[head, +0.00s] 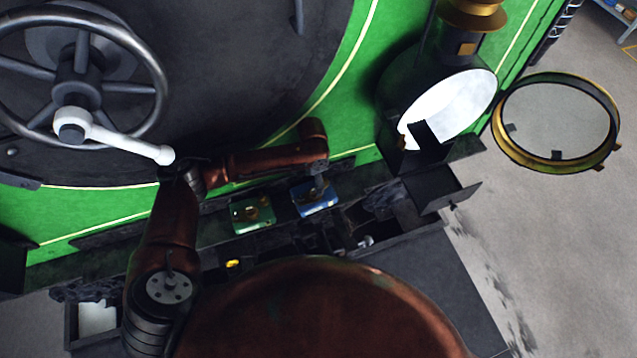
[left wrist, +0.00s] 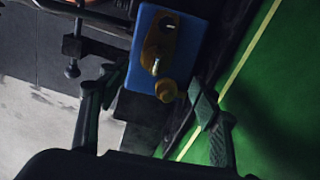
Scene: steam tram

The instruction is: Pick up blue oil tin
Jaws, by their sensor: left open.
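The blue oil tin (head: 308,203) stands on the dark ledge below the green boiler front, right of a green tin. In the left wrist view the blue tin (left wrist: 192,38) is seen from above, with brass fittings and a spout on top. My left gripper (head: 318,184) is over the blue tin in the head view and partly hides it. In the left wrist view its two fingers (left wrist: 155,98) are spread apart with the tin ahead between them. Nothing is held. My right gripper is not in view.
A green tin (head: 252,214) stands just left of the blue one. A handwheel (head: 80,75) with a white handle is at the upper left. A lamp (head: 450,105) and its open round brass-rimmed glass (head: 556,122) are at the right. Dark open boxes (head: 440,188) line the ledge.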

